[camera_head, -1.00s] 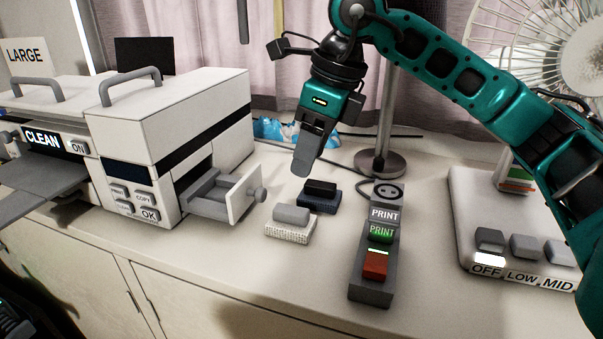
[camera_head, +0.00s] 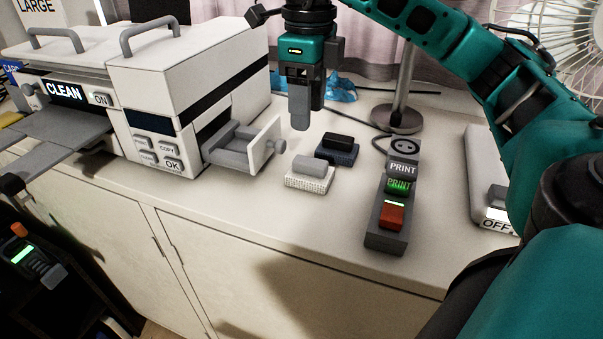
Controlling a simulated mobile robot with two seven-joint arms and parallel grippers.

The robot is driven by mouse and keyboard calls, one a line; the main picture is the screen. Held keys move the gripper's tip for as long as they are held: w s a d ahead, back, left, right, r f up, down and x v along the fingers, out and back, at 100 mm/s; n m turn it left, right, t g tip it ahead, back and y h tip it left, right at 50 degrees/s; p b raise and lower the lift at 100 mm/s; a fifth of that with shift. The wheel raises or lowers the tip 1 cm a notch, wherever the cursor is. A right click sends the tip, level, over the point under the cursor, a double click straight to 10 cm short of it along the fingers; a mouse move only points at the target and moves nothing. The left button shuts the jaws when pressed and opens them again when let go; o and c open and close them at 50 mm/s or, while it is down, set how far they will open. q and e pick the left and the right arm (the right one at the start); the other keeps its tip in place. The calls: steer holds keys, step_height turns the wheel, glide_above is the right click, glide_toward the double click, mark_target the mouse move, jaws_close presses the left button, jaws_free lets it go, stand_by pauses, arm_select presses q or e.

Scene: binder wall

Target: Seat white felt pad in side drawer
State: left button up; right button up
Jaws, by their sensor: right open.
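The white felt pad (camera_head: 308,182) is a white speckled block with a grey grip on top. It lies flat on the counter, right of the side drawer (camera_head: 262,150). The drawer is pulled out from the white machine, with a grey tray, white front and round knob; its visible inside looks empty. My right gripper (camera_head: 300,118) points down above and behind the white pad, apart from it. It is open and empty, its fingers seen nearly edge-on. My left gripper is not in view.
A dark blue pad (camera_head: 337,153) with a black grip lies close behind the white pad. A grey PRINT button box (camera_head: 385,238) stands to the right. A lamp pole (camera_head: 402,70) and cable are behind. The counter's front strip is clear.

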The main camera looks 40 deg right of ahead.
steer(key=b, duration=0.2)
glide_above(310, 161)
steer(key=f, duration=0.4)
steer(key=shift+w+a+f, duration=0.1)
steer(key=shift+w+f, duration=0.05)
steer(key=shift+w, duration=0.1)
steer(key=shift+s+f, duration=0.15)
steer(key=shift+f, duration=1.2)
steer(key=shift+s+f, duration=0.1)
steer(key=shift+f, duration=1.2)
jaws_close()
steer(key=shift+r, duration=0.1)
